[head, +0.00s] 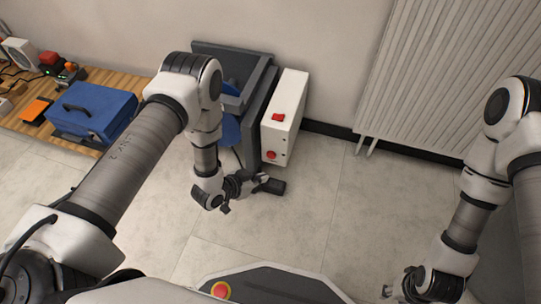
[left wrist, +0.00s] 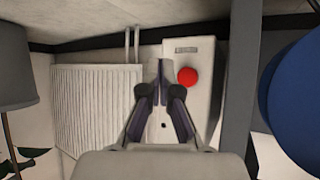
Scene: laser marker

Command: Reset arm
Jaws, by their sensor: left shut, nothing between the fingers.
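My left arm reaches across the head view and bends down at its far end. My left gripper (head: 275,186) is above the floor, in front of the white control box (head: 288,112) of the dark grey machine (head: 259,84). In the left wrist view my left gripper (left wrist: 160,75) has its fingertips together with nothing between them. The box's red button (left wrist: 187,77) shows just right of the fingertips, apart from them as far as I can see. My right gripper (head: 398,288) is at the bottom right of the head view, partly cut off; its opening is unclear.
A wooden bench (head: 20,122) at the left holds a blue case (head: 92,112) and several small devices. A white radiator (head: 440,80) is on the wall at the right. Pale floor (head: 330,200) between my arms is clear.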

